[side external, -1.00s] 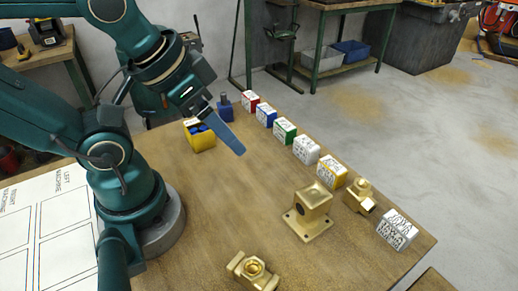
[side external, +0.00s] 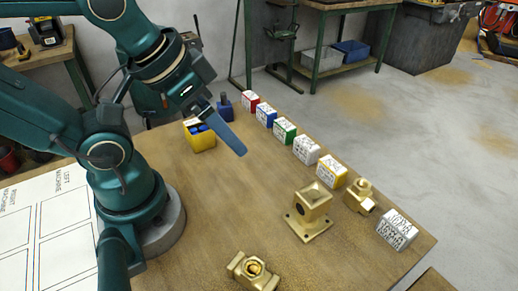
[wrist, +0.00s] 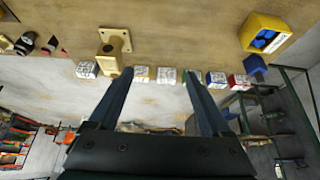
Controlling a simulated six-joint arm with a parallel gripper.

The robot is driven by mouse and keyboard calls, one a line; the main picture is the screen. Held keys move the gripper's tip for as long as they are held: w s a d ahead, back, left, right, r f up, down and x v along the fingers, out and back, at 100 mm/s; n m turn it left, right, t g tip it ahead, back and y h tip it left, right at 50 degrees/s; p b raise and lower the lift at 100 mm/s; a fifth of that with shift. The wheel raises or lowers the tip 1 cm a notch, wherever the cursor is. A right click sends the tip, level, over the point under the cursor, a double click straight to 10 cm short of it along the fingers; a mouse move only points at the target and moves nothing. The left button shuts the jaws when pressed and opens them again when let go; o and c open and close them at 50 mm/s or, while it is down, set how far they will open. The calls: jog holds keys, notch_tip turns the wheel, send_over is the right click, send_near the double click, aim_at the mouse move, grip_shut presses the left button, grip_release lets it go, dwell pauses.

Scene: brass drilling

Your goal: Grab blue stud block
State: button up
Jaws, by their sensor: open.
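A blue block with a dark upright stud (side external: 225,112) stands near the far edge of the table, between the yellow bin and the row of labelled blocks. In the wrist view it is the blue block (wrist: 254,66) at the right, beside the yellow bin. My gripper (wrist: 158,72) is open, with its two long fingers apart and nothing between them. In the side view my gripper (side external: 238,150) hangs above the table, nearer the camera than the blue stud block and apart from it. Part of the block's base is hidden behind my gripper.
A yellow bin (side external: 198,142) with blue pieces stands left of the stud block. A row of labelled blocks, including a blue-and-white one (side external: 266,117), lines the far edge. A brass flanged part (side external: 309,211) and other brass fittings lie nearer. The middle table is clear.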

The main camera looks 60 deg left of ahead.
notch_tip(320, 180, up, 5)
jog(key=m+g+y, duration=0.2)
jog(key=m+y, duration=1.1)
jog(key=m, duration=0.8)
send_over(226, 109)
notch_tip(226, 109, down, 18)
jog(key=shift+f, duration=0.7)
jog(key=shift+x, duration=2.6)
jog(key=shift+s, duration=0.1)
grip_shut()
